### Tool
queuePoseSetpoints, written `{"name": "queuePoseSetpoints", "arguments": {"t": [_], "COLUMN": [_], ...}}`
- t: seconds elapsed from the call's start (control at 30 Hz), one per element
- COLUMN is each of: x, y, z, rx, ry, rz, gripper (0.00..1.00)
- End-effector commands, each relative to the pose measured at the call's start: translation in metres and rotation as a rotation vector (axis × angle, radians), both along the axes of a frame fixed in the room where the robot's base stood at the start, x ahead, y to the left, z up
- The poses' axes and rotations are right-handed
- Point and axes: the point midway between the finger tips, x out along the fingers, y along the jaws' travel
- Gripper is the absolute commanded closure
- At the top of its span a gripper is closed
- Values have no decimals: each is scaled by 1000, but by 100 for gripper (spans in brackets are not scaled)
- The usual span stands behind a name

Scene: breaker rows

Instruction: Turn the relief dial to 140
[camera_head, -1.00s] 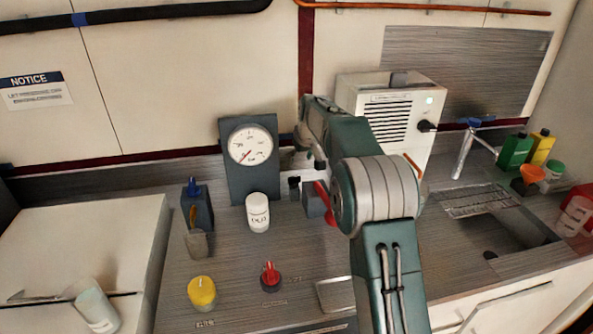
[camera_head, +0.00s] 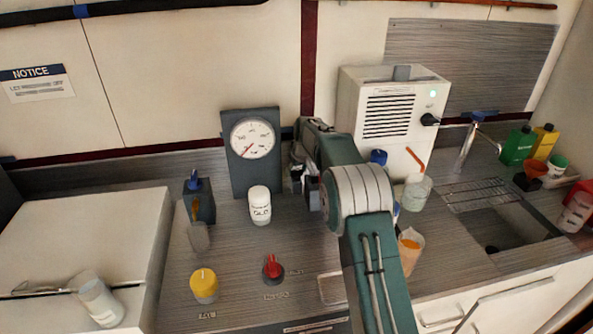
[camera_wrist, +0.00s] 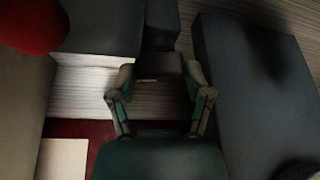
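A round white gauge (camera_head: 252,138) with a red needle is mounted on a dark upright panel (camera_head: 241,185). A red knob (camera_head: 273,268) and a yellow knob (camera_head: 204,285) stand on the counter in front of it; their labels are too blurred to tell which is the relief dial. My gripper is mostly hidden by my arm in the head view, right of the gauge panel. In the wrist view my gripper (camera_wrist: 158,76) has its fingers apart, over a dark grey block (camera_wrist: 160,64). A blurred red part (camera_wrist: 30,25) shows at the upper left. No contact can be made out.
A white labelled jar (camera_head: 260,205) stands before the gauge panel. A white machine with a black knob (camera_head: 430,119) is behind my arm. A beaker (camera_head: 417,192) and an orange-filled cup (camera_head: 410,250) stand right of my arm. A sink (camera_head: 500,225) lies further right.

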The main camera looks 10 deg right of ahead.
Motion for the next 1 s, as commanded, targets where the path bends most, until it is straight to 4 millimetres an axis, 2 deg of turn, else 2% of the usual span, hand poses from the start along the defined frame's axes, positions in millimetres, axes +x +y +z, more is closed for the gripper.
{"name": "queuePoseSetpoints", "arguments": {"t": [0.03, 0.07, 0.47, 1.0], "x": [0, 0, 0, 1], "y": [0, 0, -1, -2], "z": [0, 0, -1, -2], "rx": [0, 0, 0, 2], "ry": [0, 0, 2, 3], "rz": [0, 0, 48, 389], "gripper": [75, 88, 88, 88]}}
